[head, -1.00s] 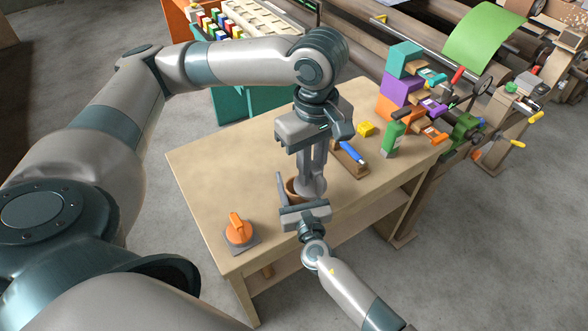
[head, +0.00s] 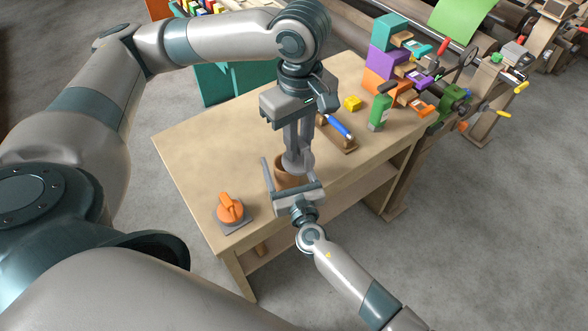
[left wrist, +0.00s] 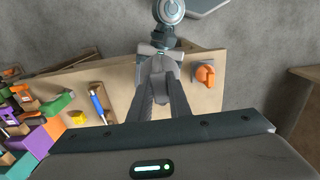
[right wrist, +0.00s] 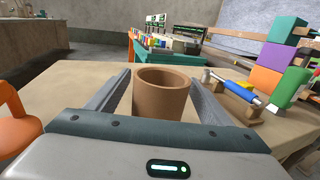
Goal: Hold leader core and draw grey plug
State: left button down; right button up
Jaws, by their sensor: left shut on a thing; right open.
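The leader core, a brown hollow tube (head: 287,176), stands upright on the table's near side. In the right wrist view the core (right wrist: 161,96) shows an open, dark top. My right gripper (head: 287,158) is open, with one finger on each side of the core and a visible gap on both sides. My left gripper (head: 298,146) points down, shut on the grey plug (head: 297,163). The plug also shows between the fingers in the left wrist view (left wrist: 160,76). In the head view it overlaps the core's rim; its exact height above the core is hard to tell.
An orange knob on a grey plate (head: 231,209) sits at the table's (head: 205,160) near left. A blue roller on a wooden stand (head: 340,128), a green bottle (head: 379,110), a yellow block (head: 353,103) and stacked coloured blocks (head: 383,62) stand right. The table's left part is clear.

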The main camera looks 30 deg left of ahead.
jog(key=v, duration=0.9)
jog(key=shift+s+d, duration=0.25)
